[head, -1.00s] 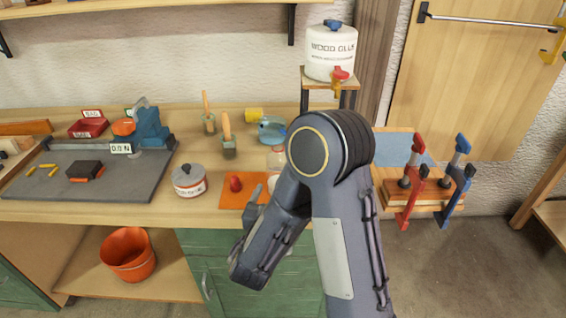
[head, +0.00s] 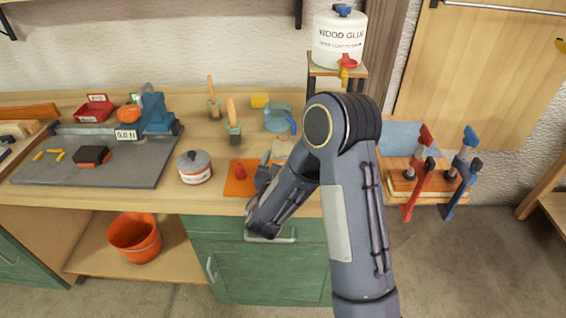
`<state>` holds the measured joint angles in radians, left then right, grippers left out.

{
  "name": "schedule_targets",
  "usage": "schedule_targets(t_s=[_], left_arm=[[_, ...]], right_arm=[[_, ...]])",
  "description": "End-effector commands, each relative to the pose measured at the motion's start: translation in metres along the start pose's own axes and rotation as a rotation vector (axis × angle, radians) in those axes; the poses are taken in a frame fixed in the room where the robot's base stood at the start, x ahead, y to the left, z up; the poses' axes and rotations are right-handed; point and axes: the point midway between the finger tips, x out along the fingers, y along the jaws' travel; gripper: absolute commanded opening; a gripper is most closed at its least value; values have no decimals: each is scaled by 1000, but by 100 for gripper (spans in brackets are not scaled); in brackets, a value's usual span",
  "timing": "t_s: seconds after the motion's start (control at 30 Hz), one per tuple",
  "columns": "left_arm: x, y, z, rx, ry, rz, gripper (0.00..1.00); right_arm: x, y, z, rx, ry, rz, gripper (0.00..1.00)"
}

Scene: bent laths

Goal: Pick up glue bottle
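A small pale bottle (head: 281,148), which looks like the glue bottle, stands on the bench to the right of an orange mat (head: 243,188). Its lower part is hidden behind my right arm. A small red piece, perhaps a cap, (head: 240,172) sits on the mat. My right gripper (head: 266,168) is at the mat's right edge, just in front of and left of the bottle. My forearm covers much of it, so its opening and any contact are unclear. My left gripper is out of view.
A large WOOD GLUE jug (head: 338,40) with a red tap stands on a raised stand. A grey-lidded pot (head: 195,168), a blue clear jug (head: 278,118) and brushes (head: 233,125) are nearby. Red and blue clamps (head: 420,170) stand right.

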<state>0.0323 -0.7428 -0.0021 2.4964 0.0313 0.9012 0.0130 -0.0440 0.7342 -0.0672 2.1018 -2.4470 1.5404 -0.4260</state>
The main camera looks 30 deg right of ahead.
Motion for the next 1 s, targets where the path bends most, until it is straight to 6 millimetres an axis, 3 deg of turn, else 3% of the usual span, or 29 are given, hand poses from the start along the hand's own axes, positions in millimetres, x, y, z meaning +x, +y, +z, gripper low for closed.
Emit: schedule_targets(t_s=[0.07,0.5,0.83,1.0], left_arm=[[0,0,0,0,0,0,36],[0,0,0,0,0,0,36],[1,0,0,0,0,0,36],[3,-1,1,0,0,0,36]], right_arm=[[0,0,0,0,0,0,78],[0,0,1,1,-2,-1,23],[0,0,6,2,-3,-1,23],[0,0,29,6,-8,-1,23]])
